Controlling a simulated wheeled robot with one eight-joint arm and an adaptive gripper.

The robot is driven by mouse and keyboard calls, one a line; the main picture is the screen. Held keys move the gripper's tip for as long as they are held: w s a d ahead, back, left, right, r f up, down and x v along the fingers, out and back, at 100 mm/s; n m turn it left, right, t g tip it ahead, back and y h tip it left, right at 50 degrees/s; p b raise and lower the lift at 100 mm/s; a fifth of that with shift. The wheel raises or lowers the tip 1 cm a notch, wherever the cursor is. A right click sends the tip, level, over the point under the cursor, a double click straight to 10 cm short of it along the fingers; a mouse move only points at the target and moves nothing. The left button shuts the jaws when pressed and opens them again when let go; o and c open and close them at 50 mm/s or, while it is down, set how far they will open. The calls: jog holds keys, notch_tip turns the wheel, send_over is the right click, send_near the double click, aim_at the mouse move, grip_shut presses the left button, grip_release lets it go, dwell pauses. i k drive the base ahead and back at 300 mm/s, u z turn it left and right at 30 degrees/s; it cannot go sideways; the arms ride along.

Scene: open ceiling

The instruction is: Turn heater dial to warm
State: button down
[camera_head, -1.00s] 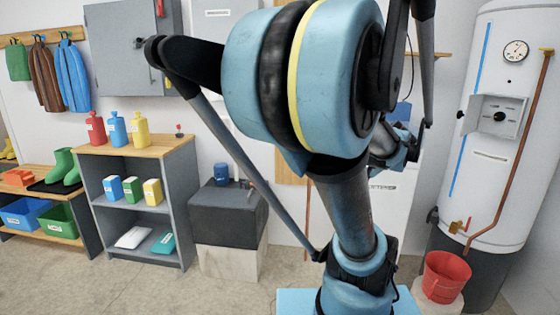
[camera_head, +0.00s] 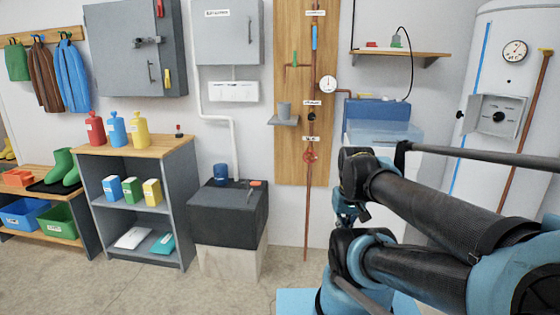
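The heater is a tall white cylindrical tank (camera_head: 520,85) at the right edge of the view. A grey control box (camera_head: 510,103) on its front carries a small black round dial (camera_head: 499,117). The dial's markings are too small to read. A round white gauge (camera_head: 515,50) sits above the box. My arm lies folded across the lower right, in front of the tank's lower part. My gripper (camera_head: 346,213) seems to be the small blue part below the wrist, left of the heater and well apart from the dial. Its fingers are mostly hidden.
A wall shelf (camera_head: 415,54) and a pipe board (camera_head: 290,140) with valves are near. A dark block (camera_head: 228,213) and grey shelf unit (camera_head: 138,225) stand left. The floor at front left is clear.

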aim_at(499, 117)
jog(key=u, duration=1.65)
jog(key=i, duration=0.9)
jog(key=z, duration=2.8)
jog(key=i, duration=0.1)
jog(key=z, duration=0.7)
